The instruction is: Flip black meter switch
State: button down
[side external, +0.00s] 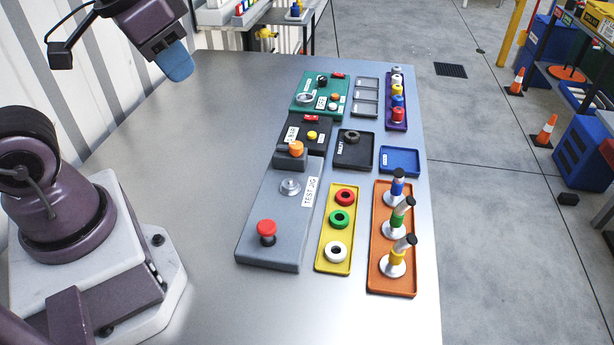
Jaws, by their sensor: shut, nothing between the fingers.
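A black box (322,140), which looks like the meter, lies flat towards the back of the metal table. It has a red part (311,118) at its far edge, a yellow button (312,135) and a white label (291,134) whose text is too small to read. Which part is its switch, and its position, I cannot make out. My gripper (178,66) has blue fingertips pressed together with nothing between them. It hangs above the table's back left edge, well apart from the black box.
A grey test jig (270,210) with an orange knob (296,148) and a red button (266,228) adjoins the box's near side. A green box (300,108) stands behind. Trays (353,163) are on the right, including an orange one (376,270) with upright pieces.

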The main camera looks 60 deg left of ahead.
jog(key=shift+s+d+r+t, duration=0.2)
jog(key=shift+r+t, duration=0.1)
jog(key=shift+r, duration=0.2)
jog(key=shift+s+d+r+t, duration=0.2)
jog(key=shift+r+t, duration=0.1)
jog(key=shift+r, duration=0.2)
jog(key=w+a+f+n+g, duration=0.1)
jog(key=w+a+f+n, duration=0.2)
jog(key=w, duration=0.7)
jog(key=w+a+f+n+g+y, duration=0.1)
jog(key=w+a+f+n, duration=0.1)
jog(key=w+a+f, duration=0.6)
jog(key=w+a+f+n, duration=0.3)
jog(key=w+a+f, duration=0.2)
jog(key=w, duration=0.8)
jog(key=shift+w+a+f+n+g+y, duration=0.3)
jog(key=shift+w+f+g+y, duration=0.1)
jog(key=shift+f, duration=0.05)
